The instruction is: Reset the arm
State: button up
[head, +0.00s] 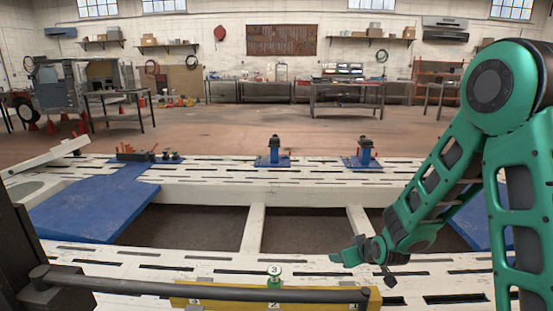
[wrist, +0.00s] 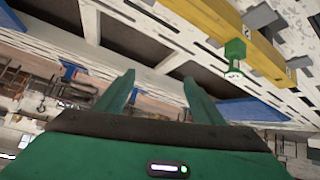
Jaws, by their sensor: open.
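My green arm comes in from the right of the head view and bends down to the bench. My gripper (head: 340,257) hangs low over the near white slotted beam, right of a small green peg with a white cap marked 3 (head: 274,272). In the wrist view, the two green fingers of my gripper (wrist: 160,92) stand wide apart with nothing between them. The green peg also shows in the wrist view (wrist: 235,58), to the right of the fingers and apart from them.
The peg stands at a yellow numbered bar (head: 225,298) behind a dark rail (head: 200,287). The white slotted frame (head: 255,230) has open gaps and blue plates (head: 95,208). Two blue-based fixtures (head: 273,155) (head: 364,156) stand on the far beam. Floor lies open beyond.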

jog(key=s+d+r+m+g+h, duration=0.2)
jog(key=s+d+r, duration=0.2)
jog(key=s+d, duration=0.4)
jog(key=s+d+r+m+g+h, duration=0.1)
jog(key=s+d+r+m+g, duration=0.15)
jog(key=s+d+r, duration=0.4)
jog(key=s+d+r+m+g, duration=0.2)
jog(key=s+m, duration=0.1)
jog(key=s, duration=1)
jog(key=s+d+r+m+g+y, duration=0.1)
jog(key=s+d+r+m+g, duration=0.1)
jog(key=s, duration=1.1)
jog(key=shift+r+m+g, duration=0.15)
jog(key=shift+m+g, duration=0.3)
jog(key=shift+m, duration=0.2)
jog(key=shift+d, duration=0.1)
jog(key=shift+w+f, duration=0.25)
jog(key=shift+w, duration=0.4)
jog(key=shift+c, duration=0.2)
